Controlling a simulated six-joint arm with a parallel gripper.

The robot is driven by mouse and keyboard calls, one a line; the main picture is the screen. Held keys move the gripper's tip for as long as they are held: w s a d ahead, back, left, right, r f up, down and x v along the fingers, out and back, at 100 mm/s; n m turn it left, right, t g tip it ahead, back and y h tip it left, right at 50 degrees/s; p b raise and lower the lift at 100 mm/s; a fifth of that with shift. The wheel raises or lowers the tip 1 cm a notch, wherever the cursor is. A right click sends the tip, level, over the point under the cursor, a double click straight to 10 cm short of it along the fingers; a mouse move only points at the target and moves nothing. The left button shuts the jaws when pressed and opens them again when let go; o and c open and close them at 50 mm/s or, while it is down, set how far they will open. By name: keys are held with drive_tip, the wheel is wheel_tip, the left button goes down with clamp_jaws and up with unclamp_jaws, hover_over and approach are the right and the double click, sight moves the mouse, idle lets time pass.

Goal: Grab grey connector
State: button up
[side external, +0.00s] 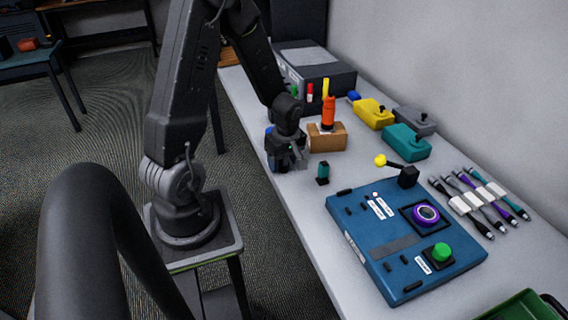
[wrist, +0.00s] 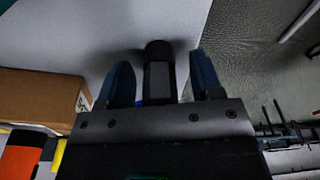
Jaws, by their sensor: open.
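My gripper (side external: 286,152) is above the table, left of the cardboard box. In the wrist view its two blue fingers are apart and open (wrist: 161,82). A small dark upright piece with a grey face (wrist: 158,78) shows between the fingers; no grip on it is visible. It looks like the small dark block with a teal face (side external: 322,173) in the side view, but I cannot be sure. Several cables (side external: 480,203) with black ends, some grey, lie in white holders at the right. I cannot tell for certain which piece is the grey connector.
The cardboard box (side external: 327,137) with an orange tool is close to my gripper; it also shows in the wrist view (wrist: 40,95). A blue panel (side external: 400,240), a teal controller (side external: 407,142) and a yellow one (side external: 373,113) stand nearby. The table's left edge drops to the floor.

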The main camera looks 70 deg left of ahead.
drive_tip(key=shift+f, duration=0.5)
drive_tip(key=c, duration=1)
